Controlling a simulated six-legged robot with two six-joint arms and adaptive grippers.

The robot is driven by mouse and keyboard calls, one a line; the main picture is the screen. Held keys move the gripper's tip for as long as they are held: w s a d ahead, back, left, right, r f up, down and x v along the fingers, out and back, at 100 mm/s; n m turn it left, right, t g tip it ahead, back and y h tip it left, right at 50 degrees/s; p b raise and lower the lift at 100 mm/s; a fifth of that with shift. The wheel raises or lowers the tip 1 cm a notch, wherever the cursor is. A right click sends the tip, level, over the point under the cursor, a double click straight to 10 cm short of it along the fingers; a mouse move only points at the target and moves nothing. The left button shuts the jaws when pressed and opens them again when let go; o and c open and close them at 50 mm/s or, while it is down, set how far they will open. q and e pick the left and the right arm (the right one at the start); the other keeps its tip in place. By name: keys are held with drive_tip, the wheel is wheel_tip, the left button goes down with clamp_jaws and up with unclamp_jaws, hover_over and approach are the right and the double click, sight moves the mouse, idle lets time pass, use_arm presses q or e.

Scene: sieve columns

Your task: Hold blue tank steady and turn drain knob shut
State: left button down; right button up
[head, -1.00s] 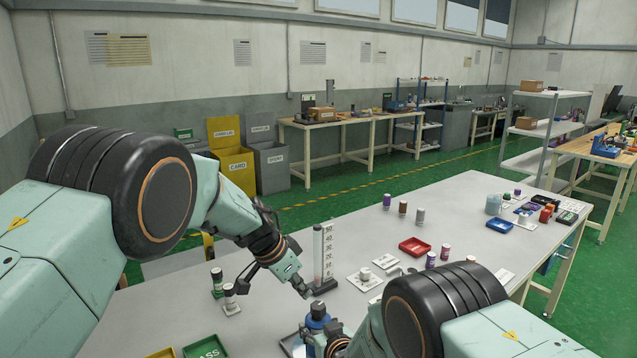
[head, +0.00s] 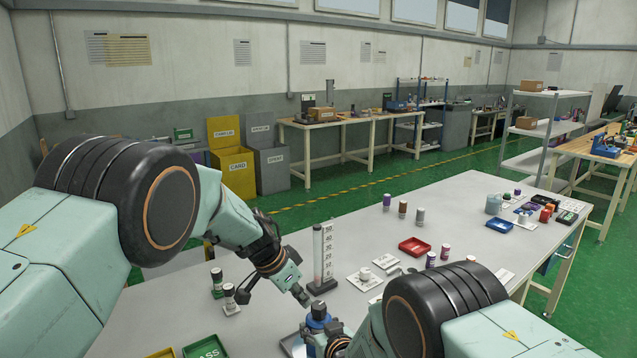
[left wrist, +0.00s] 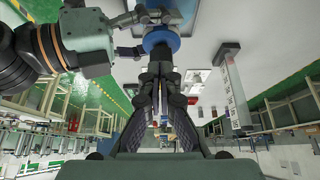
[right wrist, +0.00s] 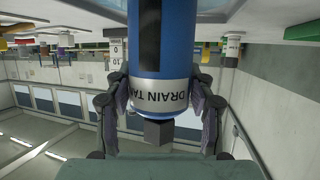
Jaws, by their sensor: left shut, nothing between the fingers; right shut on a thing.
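The blue tank (head: 318,323) stands at the near edge of the table in the head view. In the right wrist view the tank (right wrist: 165,45) appears upside down, with a white label reading "DRAIN TAN". A dark grey block (right wrist: 158,132) shows at its top end; it looks like the drain knob. My right gripper (right wrist: 160,105) is shut on the tank, one finger on each side. My left gripper (head: 304,299) is shut and empty, its tips just above and beside the tank's top. The left wrist view shows its closed fingers (left wrist: 160,95) close to the blue tank top (left wrist: 160,41).
A clear graduated column (head: 323,258) on a dark base stands just behind the tank. Small bottles (head: 217,282) stand left of it, and a green tray (head: 206,347) lies at the front left. A red tray (head: 414,247) and white plates lie to the right.

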use_arm(q)
drive_tip(key=shift+f, duration=1.65)
drive_tip(key=shift+w+d, duration=0.35)
drive_tip(key=shift+d, duration=0.1)
use_arm(e)
drive_tip(key=shift+a, duration=0.15)
use_arm(q)
drive_tip(key=shift+w+r, duration=0.1)
drive_tip(key=shift+w, duration=0.1)
use_arm(e)
drive_tip(key=shift+a, duration=0.1)
use_arm(q)
drive_tip(key=shift+s+a, duration=0.2)
drive_tip(key=shift+a, duration=0.05)
use_arm(e)
drive_tip(key=shift+d, duration=0.2)
use_arm(q)
wheel_tip(320, 180, up, 6)
hover_over(312, 312)
drive_tip(key=s+a, duration=0.2)
use_arm(e)
drive_tip(key=o, duration=1.6)
